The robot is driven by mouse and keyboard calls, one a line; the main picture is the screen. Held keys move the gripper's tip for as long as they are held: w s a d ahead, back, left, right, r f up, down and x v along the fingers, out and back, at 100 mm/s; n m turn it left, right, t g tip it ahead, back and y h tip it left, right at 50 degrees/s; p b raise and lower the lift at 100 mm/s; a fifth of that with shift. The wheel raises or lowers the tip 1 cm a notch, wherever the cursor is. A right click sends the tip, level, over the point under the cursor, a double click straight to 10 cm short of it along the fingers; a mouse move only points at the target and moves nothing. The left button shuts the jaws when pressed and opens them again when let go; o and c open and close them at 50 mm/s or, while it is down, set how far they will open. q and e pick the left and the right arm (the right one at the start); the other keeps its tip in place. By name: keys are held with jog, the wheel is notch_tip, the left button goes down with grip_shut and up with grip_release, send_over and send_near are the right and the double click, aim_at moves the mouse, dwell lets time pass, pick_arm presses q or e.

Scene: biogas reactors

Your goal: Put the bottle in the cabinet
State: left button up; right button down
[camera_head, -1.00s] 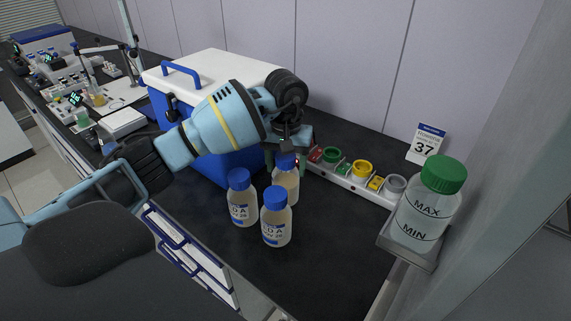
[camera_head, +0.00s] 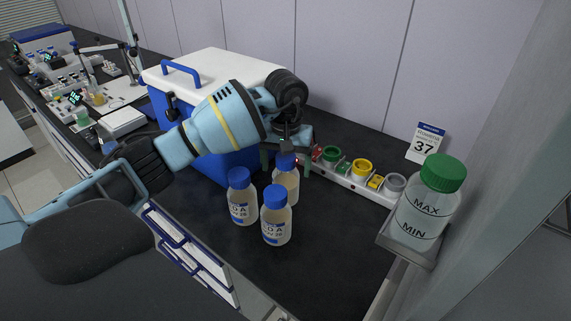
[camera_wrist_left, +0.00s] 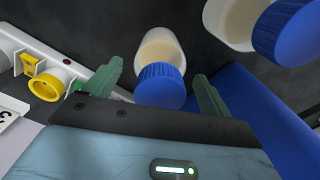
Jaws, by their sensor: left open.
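Three bottles with blue caps stand upright on the dark bench: a back one (camera_head: 285,187), a left one (camera_head: 243,207) and a front one (camera_head: 277,226). My left gripper (camera_head: 287,160) is open at the cap of the back bottle, pointing down. In the left wrist view, the open fingers (camera_wrist_left: 158,80) stand on either side of that bottle's blue cap (camera_wrist_left: 161,86), with a gap on each side. Another blue-capped bottle (camera_wrist_left: 285,30) shows at upper right there. I cannot identify an open cabinet. My right gripper is not in view.
A blue cooler box (camera_head: 215,152) with a white lid stands behind the arm. A rack with coloured rings (camera_head: 350,175) lies along the wall. A large green-capped bottle (camera_head: 424,210) sits on a holder at right. White drawers (camera_head: 195,262) are under the bench. The bench front is clear.

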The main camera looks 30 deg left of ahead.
pick_arm(q)
notch_tip(320, 180, up, 11)
jog(key=shift+f, duration=0.2)
jog(key=shift+r, duration=0.7)
